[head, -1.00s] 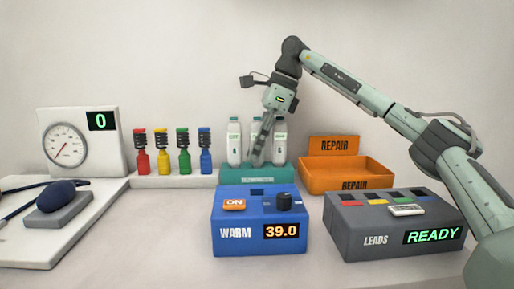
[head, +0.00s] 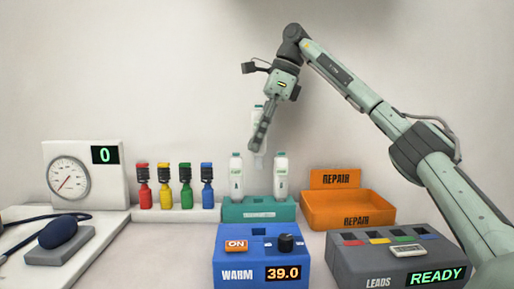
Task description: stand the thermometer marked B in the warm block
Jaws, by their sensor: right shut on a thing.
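My right gripper (head: 258,143) is shut on a white thermometer with a green top (head: 259,109) and holds it above the teal thermometer rack (head: 232,212). The gripper fingers cover most of this thermometer, and I cannot read its mark. Two more white thermometers with green tops stand in the rack, one at the left (head: 236,180) and one at the right (head: 280,180); their marks are too small to read. The blue warm block (head: 240,258) stands in front of the rack, showing 39.0 and an ON switch, with an empty dark slot in its top. My left gripper is not in view.
An orange repair tray (head: 318,217) stands right of the rack. A grey leads box (head: 350,265) reading READY is at the front right. Several coloured bulbs (head: 186,190) and a white dial gauge (head: 108,165) stand at the left. A cuff bulb (head: 66,232) lies at the front left.

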